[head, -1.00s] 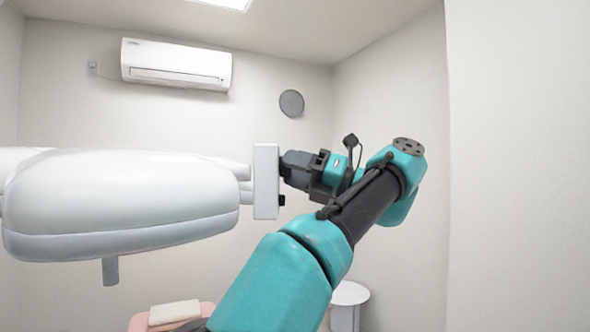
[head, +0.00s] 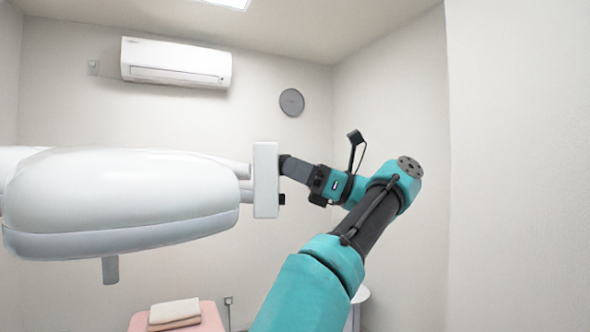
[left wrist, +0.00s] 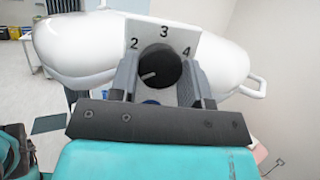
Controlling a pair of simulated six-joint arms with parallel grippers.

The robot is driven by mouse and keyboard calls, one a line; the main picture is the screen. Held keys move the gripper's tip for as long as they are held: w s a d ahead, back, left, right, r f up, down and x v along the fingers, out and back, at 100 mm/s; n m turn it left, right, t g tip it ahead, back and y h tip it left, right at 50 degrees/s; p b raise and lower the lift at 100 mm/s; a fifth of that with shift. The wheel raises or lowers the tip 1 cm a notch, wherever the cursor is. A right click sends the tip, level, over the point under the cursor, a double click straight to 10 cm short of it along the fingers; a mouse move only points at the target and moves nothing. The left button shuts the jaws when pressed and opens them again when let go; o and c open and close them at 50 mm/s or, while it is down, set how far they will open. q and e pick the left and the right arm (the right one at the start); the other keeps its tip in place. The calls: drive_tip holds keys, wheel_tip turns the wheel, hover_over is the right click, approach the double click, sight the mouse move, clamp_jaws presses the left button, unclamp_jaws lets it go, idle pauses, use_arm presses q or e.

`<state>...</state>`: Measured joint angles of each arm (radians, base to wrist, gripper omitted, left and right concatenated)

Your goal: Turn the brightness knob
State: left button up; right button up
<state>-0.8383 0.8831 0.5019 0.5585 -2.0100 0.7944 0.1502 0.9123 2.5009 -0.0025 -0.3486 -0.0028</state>
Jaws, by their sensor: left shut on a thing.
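The brightness knob (left wrist: 160,68) is black and round with a white pointer line, which points to the lower left in the left wrist view. It sits on a white panel (left wrist: 150,30) marked 2, 3 and 4. The panel's edge shows in the head view (head: 265,180), at the right end of a large white lamp head (head: 125,195). My left gripper (head: 288,166) is at the panel's right face, its grey fingers shut on the knob from both sides in the left wrist view (left wrist: 160,80). My right gripper is not in view.
A small black part (head: 282,200) sticks out of the panel just below my gripper. A pink seat (head: 210,318) with folded towels (head: 174,312) stands below. The right wall (head: 520,180) is bare. An air conditioner (head: 176,64) hangs on the back wall.

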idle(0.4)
use_arm(q)
drive_tip(key=o, duration=0.9)
